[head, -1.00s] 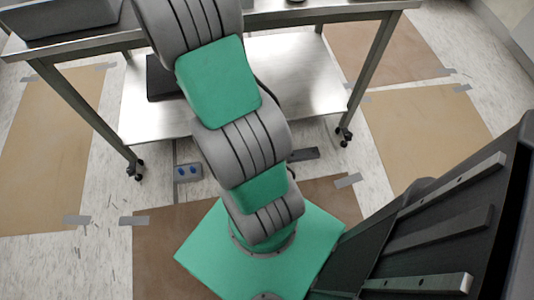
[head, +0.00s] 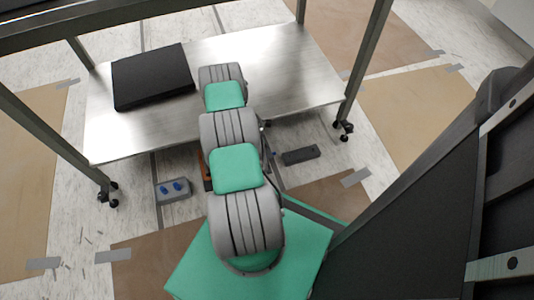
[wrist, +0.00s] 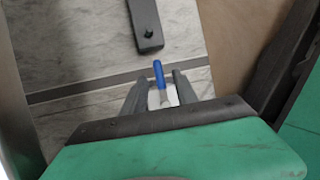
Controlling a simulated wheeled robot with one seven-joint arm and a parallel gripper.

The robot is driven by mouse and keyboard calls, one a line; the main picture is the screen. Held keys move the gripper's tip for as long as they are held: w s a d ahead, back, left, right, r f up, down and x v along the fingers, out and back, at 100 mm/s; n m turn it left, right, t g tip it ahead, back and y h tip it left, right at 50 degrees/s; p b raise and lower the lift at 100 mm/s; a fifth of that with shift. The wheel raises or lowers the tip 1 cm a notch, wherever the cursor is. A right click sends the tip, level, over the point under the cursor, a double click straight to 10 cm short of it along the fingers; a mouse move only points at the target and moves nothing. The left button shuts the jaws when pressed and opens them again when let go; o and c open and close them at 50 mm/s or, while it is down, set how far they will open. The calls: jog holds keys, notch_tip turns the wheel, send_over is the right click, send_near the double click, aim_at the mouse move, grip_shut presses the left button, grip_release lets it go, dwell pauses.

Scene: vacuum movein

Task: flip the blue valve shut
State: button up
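The blue valve handle (wrist: 158,73) shows in the wrist view as a short, narrow blue lever with a pale metal part below it. My gripper (wrist: 156,84) is open, with one dark finger on each side of the lever. I see gaps between the fingers and the lever, but cannot tell how deep the lever sits between them. In the head view my arm hides the gripper and most of the valve area.
A steel table's lower shelf (head: 270,75) carries a black flat case (head: 153,77). A grey box with two blue knobs (head: 173,192) lies on the floor at left. A dark bar (head: 300,155) lies right of my arm and shows in the wrist view (wrist: 146,27).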

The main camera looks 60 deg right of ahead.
jog(key=shift+s+d+f, duration=0.1)
jog(key=shift+s+f, duration=0.05)
jog(key=shift+f, duration=0.35)
grip_shut()
dwell(1.1)
